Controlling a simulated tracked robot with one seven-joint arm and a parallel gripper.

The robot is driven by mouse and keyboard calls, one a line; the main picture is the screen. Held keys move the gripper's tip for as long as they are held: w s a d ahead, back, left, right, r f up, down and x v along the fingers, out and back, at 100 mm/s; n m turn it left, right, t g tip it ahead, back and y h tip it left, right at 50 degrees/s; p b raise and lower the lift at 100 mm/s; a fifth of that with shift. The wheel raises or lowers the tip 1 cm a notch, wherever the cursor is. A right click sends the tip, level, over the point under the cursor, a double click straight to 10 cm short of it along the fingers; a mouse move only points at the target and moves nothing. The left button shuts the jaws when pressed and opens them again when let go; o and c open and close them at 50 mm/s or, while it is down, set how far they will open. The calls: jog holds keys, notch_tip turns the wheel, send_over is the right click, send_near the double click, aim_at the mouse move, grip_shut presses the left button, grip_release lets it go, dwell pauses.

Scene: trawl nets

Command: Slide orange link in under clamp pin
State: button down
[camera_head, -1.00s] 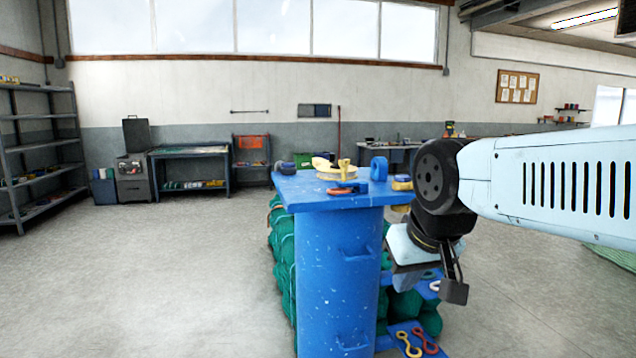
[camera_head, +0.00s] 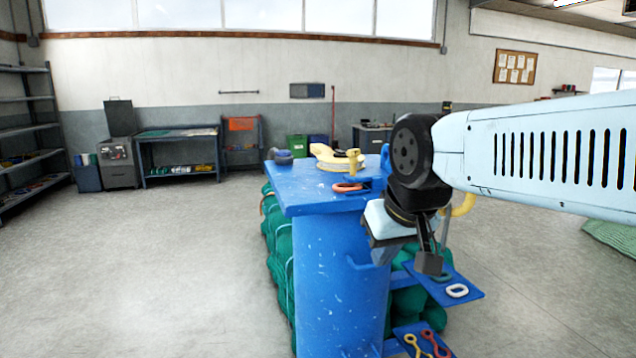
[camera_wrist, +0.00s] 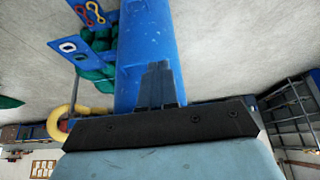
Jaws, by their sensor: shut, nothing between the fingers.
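The orange link (camera_head: 348,187) lies near the front edge of the blue bench top (camera_head: 305,198). A yellow clamp-like fitting (camera_head: 354,160) stands just behind it. I cannot tell whether the link is under a pin; the pin is too small to make out. My gripper (camera_head: 430,264) hangs to the right of and below the bench top, well apart from the link. In the wrist view its fingers (camera_wrist: 160,85) are shut and empty, with the blue bench's column behind them. The link is not visible in the wrist view.
A yellow coil (camera_head: 331,158) and a dark shackle-like piece (camera_head: 283,157) sit on the bench top. Green nets (camera_head: 280,250) hang beside the column. Blue side shelves hold a white link (camera_head: 457,290) and a red link (camera_head: 436,343). The floor to the left is open.

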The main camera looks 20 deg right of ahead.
jog(key=n+g+h, duration=0.2)
jog(key=n+h, duration=0.6)
jog(key=n, duration=1.5)
send_near(334, 190)
jog(key=s+a+r, duration=0.2)
jog(key=s+a, duration=0.2)
jog(key=a, duration=0.2)
jog(key=x, duration=1)
jog(key=shift+w+d+r, duration=0.15)
jog(key=shift+w, duration=0.25)
jog(key=shift+w+d+r, duration=0.1)
jog(key=shift+w+d, duration=0.2)
jog(key=shift+d, duration=0.2)
jog(key=shift+w+d+r, duration=0.1)
jog(key=shift+w+d, duration=0.15)
jog(key=shift+d, duration=0.25)
jog(key=shift+w+d, duration=0.35)
jog(key=shift+d, duration=0.3)
